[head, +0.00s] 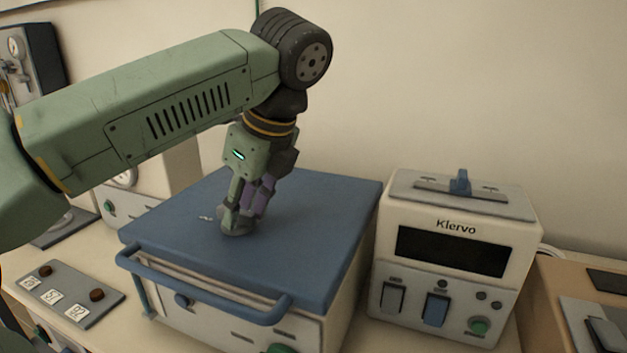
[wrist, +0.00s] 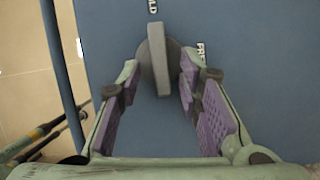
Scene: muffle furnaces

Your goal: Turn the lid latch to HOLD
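The lid latch is a round dark grey knob with a raised grey bar (wrist: 160,60) on the blue lid (head: 330,200). In the wrist view the bar stands nearly upright, its upper end near a partly cut-off label ending in "LD" (wrist: 152,6). A second label starting "FRE" (wrist: 202,54) is right of the knob. My gripper (wrist: 160,72) has its two purple-padded fingers on either side of the bar, with gaps visible, so it is open. In the head view my gripper (head: 238,218) points down at the lid and largely hides the latch (head: 236,232).
A blue handle bar (head: 200,290) runs along the lid's front edge. A white Klervo unit (head: 450,250) stands close on the right. A small panel with dark buttons (head: 68,292) lies at the left. The lid around my gripper is clear.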

